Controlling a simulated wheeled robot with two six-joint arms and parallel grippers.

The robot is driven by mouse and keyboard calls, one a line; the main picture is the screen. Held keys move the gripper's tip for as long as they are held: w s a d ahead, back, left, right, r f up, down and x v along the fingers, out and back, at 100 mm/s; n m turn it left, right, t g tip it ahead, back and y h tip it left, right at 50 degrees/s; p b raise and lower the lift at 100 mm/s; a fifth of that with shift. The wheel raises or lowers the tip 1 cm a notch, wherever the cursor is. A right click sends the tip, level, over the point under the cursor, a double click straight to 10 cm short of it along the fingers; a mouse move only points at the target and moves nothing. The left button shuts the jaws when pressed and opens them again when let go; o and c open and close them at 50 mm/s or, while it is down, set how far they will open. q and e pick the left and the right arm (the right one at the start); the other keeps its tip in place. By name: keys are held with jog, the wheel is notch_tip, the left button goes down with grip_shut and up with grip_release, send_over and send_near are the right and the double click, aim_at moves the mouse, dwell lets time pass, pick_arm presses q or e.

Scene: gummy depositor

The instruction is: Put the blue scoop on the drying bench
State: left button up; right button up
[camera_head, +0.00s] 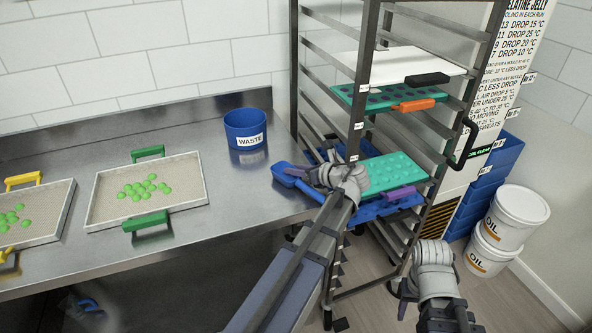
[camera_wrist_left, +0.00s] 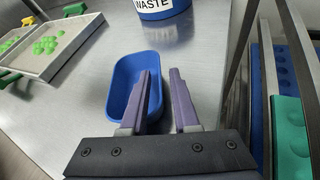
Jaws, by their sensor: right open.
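The blue scoop (camera_head: 290,173) is at the right end of the steel bench (camera_head: 240,190), near the rack. In the left wrist view its open tray-shaped bowl (camera_wrist_left: 124,88) appears to rest on the bench top. My left gripper (camera_head: 312,175) is right beside it, with its purple fingers (camera_wrist_left: 162,75) apart. The left finger overlaps the bowl's right side, and bare bench shows between the fingers. The scoop's handle is not clear. My right gripper (camera_head: 405,294) is open and empty, low in front of the rack.
A blue waste bin (camera_head: 245,130) stands behind the scoop. Two trays with green gummies, one green-handled (camera_head: 108,205) and one yellow-handled (camera_head: 52,222), lie to the left. The metal rack (camera_head: 362,80) holds trays, including a teal mould (camera_head: 392,172). White oil buckets (camera_head: 518,208) stand right.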

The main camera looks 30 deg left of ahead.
pick_arm(q)
jog(key=shift+r, duration=0.25)
jog(key=p+v, duration=0.4)
jog(key=v, duration=0.7)
jog(key=shift+d+p, duration=0.1)
jog(key=shift+p, duration=0.3)
jog(key=shift+s+d, duration=0.15)
jog(key=shift+d, duration=0.2)
